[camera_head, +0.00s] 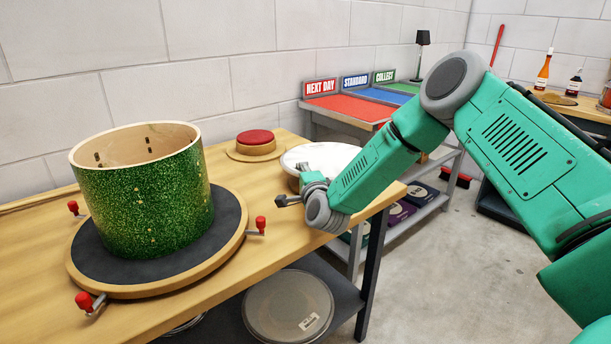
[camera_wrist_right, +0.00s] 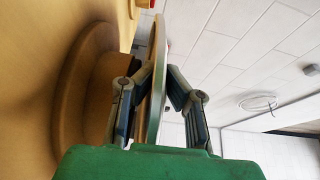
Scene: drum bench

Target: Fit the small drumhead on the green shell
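The green sparkle shell (camera_head: 150,210) stands upright and open-topped on a round dark-topped turntable (camera_head: 232,225) at the left of the bench in the head view. A white round drumhead (camera_head: 312,154) lies flat at the bench's right end, partly hidden by my right arm. My right gripper (camera_head: 283,200) is at its near edge. In the right wrist view the drumhead's rim (camera_wrist_right: 155,95) stands between the two fingers of my right gripper (camera_wrist_right: 160,72). The fingertips are very close to its two faces; whether they press on it is unclear. My left gripper is not in view.
Red-handled clamps (camera_head: 261,224) stick out around the turntable. A red-topped round object (camera_head: 255,138) stands at the bench's back. Another round head (camera_head: 288,306) lies on the shelf below. A sorting table (camera_head: 345,107) with coloured areas stands behind. Bench between turntable and drumhead is mostly clear.

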